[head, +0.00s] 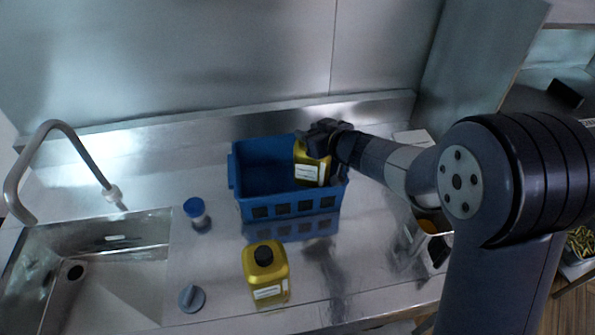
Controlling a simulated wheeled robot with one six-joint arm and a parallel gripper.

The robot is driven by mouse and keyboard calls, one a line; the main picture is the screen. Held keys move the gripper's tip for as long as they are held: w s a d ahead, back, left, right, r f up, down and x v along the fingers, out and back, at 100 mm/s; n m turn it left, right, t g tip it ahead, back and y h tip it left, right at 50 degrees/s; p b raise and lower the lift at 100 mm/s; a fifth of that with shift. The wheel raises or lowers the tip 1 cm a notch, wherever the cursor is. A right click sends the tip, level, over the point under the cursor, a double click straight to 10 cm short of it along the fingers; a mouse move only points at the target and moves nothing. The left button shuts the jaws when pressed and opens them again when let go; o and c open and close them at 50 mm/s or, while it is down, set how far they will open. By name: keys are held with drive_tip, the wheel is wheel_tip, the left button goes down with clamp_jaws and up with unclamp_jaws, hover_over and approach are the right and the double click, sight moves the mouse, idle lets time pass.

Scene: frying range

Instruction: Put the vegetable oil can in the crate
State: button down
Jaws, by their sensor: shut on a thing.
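A yellow can (312,168) with a white label is in my gripper (318,143). My gripper is shut on its top and holds it upright at the right part of the blue crate (290,208). The can overlaps the crate's opening in the picture; I cannot tell whether its base touches the crate floor. A second yellow can (265,275) with a black cap and a white label stands on the counter in front of the crate. The labels are too small to read, so I cannot tell which can holds vegetable oil.
A steel sink (110,270) with a curved tap (62,127) is at the left. A blue-capped container (196,212) stands left of the crate. A grey round knob-like item (191,298) lies at the front. The steel counter (345,265) is clear right of the standing can.

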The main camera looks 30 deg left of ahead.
sight(327, 163)
wheel_tip(327, 163, down, 7)
drive_tip(key=shift+f+b, duration=0.2)
drive_tip(key=shift+b, duration=0.2)
drive_tip(key=shift+f, duration=0.2)
drive_tip(key=c, duration=1)
unclamp_jaws()
drive_tip(key=shift+r, duration=0.1)
drive_tip(key=shift+o, duration=0.2)
drive_tip(key=shift+r, duration=0.15)
drive_tip(key=b+v, duration=0.1)
drive_tip(key=v, duration=1.1)
